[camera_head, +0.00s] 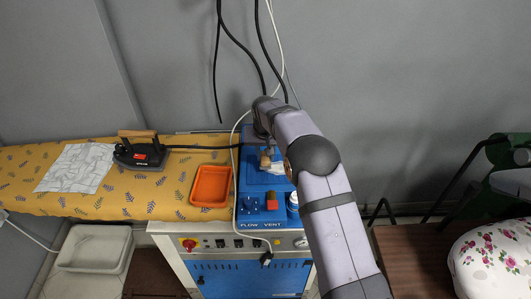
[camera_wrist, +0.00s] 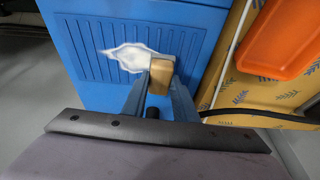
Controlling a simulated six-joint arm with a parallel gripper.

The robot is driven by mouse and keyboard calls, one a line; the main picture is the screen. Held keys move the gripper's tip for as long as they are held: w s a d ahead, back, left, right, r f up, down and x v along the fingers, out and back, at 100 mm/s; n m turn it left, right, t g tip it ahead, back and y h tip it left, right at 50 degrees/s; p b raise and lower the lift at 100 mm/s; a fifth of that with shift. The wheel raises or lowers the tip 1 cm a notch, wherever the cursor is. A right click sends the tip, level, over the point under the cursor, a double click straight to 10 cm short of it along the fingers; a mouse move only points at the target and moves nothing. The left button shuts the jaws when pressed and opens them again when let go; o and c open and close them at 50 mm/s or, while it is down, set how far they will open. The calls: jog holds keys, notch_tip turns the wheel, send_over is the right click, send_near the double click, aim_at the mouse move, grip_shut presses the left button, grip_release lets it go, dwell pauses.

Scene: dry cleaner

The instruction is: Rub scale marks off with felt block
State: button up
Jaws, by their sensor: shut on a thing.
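The felt block (camera_wrist: 161,74) is a small tan block with a paler end, held between the two fingers of my gripper (camera_wrist: 157,92) in the wrist view. My gripper is shut on it, over the ribbed blue top (camera_wrist: 85,55) of the steam unit. A white, irregular scale mark (camera_wrist: 122,54) lies on the ribs just left of the block and runs partly behind it. I cannot tell whether the block touches the surface. In the head view my gripper (camera_head: 265,157) is over the blue top (camera_head: 250,178), and my arm hides part of that area.
An orange tray (camera_head: 211,186) sits left of the blue top on the yellow patterned ironing board (camera_head: 130,200). Cables (camera_head: 236,170) run beside the unit. A brown table (camera_head: 415,250) stands at right.

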notch_tip(320, 180, down, 2)
jog(key=shift+b, duration=0.5)
jog(key=shift+d+f, duration=0.4)
jog(key=shift+f, duration=0.1)
jog(key=shift+c, duration=0.4)
jog(key=shift+d+f, duration=0.1)
jog(key=shift+d, duration=0.25)
jog(key=shift+d+b, duration=1)
jog(key=shift+d, duration=4.35)
jog(key=shift+a+b, duration=0.3)
jog(key=shift+a, duration=5.75)
jog(key=shift+w+a+p, duration=0.1)
jog(key=shift+w+p, duration=0.45)
jog(key=shift+d+b, duration=0.3)
jog(key=shift+d, duration=5.9)
jog(key=shift+a+p, duration=1.25)
jog(key=shift+a, duration=4.95)
notch_tip(320, 180, up, 3)
jog(key=shift+w+f+p, duration=0.1)
jog(key=shift+p, duration=0.5)
jog(key=shift+r+p, duration=0.55)
jog(key=shift+r, duration=0.15)
jog(key=shift+r+p, duration=1.45)
jog(key=shift+r, duration=0.6)
